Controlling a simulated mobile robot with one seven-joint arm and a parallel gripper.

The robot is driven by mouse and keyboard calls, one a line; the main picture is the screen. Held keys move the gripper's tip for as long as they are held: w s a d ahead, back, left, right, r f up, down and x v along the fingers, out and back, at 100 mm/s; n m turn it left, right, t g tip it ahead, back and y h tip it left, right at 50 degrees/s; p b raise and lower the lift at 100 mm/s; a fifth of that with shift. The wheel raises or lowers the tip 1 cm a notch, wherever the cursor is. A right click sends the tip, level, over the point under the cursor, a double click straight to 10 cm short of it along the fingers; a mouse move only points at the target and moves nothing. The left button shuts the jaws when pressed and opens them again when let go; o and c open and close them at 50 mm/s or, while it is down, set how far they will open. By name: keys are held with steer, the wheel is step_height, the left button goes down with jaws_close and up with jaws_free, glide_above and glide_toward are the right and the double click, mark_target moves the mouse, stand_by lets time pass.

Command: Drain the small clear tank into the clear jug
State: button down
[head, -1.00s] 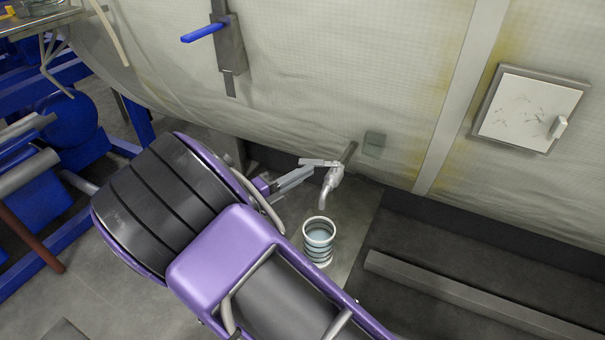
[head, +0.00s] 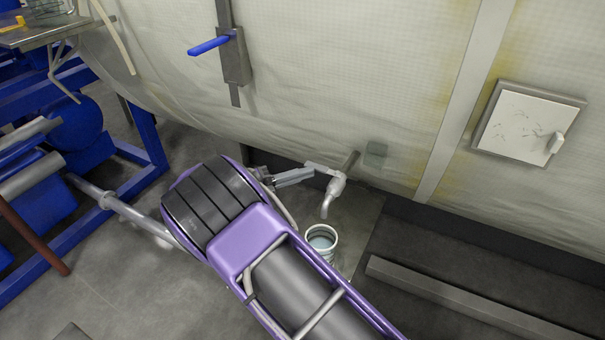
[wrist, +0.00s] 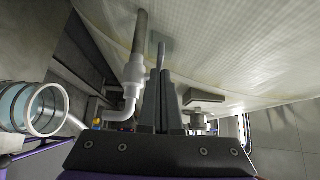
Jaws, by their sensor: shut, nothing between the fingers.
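The clear jug (head: 321,240) stands on the floor just below the tap's spout, with pale bluish contents. My arm hides its lower part in the head view; it also shows at the left of the wrist view (wrist: 38,108). The metal tap (head: 335,187) sticks out from the wall and has a pale lever. No stream shows at its spout. My gripper (head: 308,174) is shut and empty, its tips close to the lever; I cannot tell whether they touch. In the wrist view the fingers (wrist: 162,80) stand beside the tap (wrist: 130,85). I cannot identify the small clear tank for certain.
A small greenish box (head: 376,154) sits on the wall beside the tap. A blue-handled lever (head: 208,46) and a white hatch (head: 518,122) are on the pale padded wall. A long beam (head: 470,305) lies at the right. Blue framework (head: 150,150) and pipes stand left.

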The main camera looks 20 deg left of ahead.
steer(key=b+v, duration=0.1)
steer(key=v, duration=1.6)
steer(key=shift+s, duration=0.2)
